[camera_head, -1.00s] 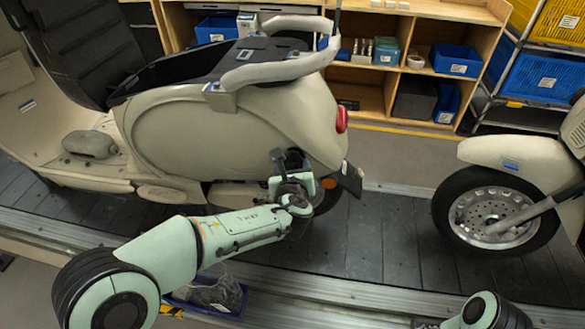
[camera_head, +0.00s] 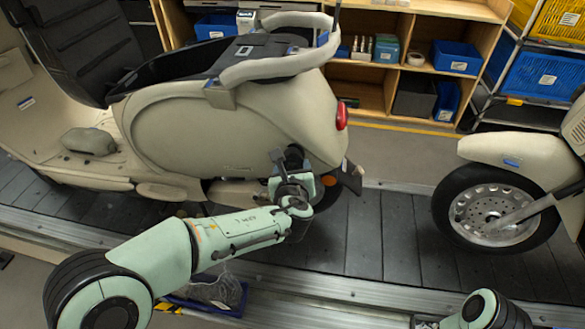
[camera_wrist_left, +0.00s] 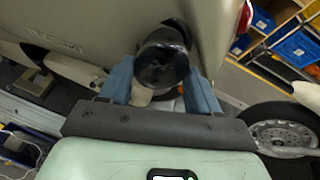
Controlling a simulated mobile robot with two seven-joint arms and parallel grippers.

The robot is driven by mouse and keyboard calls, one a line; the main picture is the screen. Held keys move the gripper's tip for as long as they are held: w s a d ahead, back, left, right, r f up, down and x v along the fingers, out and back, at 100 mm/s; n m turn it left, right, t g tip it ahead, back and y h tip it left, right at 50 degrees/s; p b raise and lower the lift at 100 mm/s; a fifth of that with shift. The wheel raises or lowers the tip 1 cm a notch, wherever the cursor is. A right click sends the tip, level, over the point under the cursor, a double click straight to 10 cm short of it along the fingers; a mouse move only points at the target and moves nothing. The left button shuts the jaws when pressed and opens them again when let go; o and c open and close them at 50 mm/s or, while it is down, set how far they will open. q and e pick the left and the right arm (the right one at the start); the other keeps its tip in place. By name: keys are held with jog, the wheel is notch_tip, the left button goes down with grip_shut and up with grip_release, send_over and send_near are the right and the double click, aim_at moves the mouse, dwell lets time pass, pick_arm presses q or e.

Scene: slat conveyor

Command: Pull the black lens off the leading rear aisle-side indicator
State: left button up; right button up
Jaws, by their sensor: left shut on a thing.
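The cream scooter (camera_head: 215,130) stands on the slat conveyor with its rear end to the right. My left gripper (camera_head: 294,168) is at its lower rear flank, on the near side. In the left wrist view, the round, glossy black lens (camera_wrist_left: 162,66) sits between the two blue-grey fingers of my left gripper (camera_wrist_left: 162,88), which are shut on it. The cream body panel is close behind the lens. I cannot tell whether the lens still touches its mount, which is hidden behind it. An orange indicator (camera_head: 329,181) shows just right of the gripper. My right gripper is out of view.
A red tail light (camera_head: 341,117) and a dark rear flap (camera_head: 350,180) are close to the gripper. A second scooter's front wheel (camera_head: 494,211) stands to the right. A blue bin (camera_head: 215,296) lies below my left arm. Bare conveyor slats (camera_head: 390,240) lie between the scooters.

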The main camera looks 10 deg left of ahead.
pick_arm(q)
jog(key=shift+s+d, duration=0.2)
jog(key=shift+s, duration=0.45)
dwell(0.7)
jog(key=shift+s+d+r+b, duration=0.15)
jog(key=shift+s+b, duration=0.3)
jog(key=shift+s, duration=0.35)
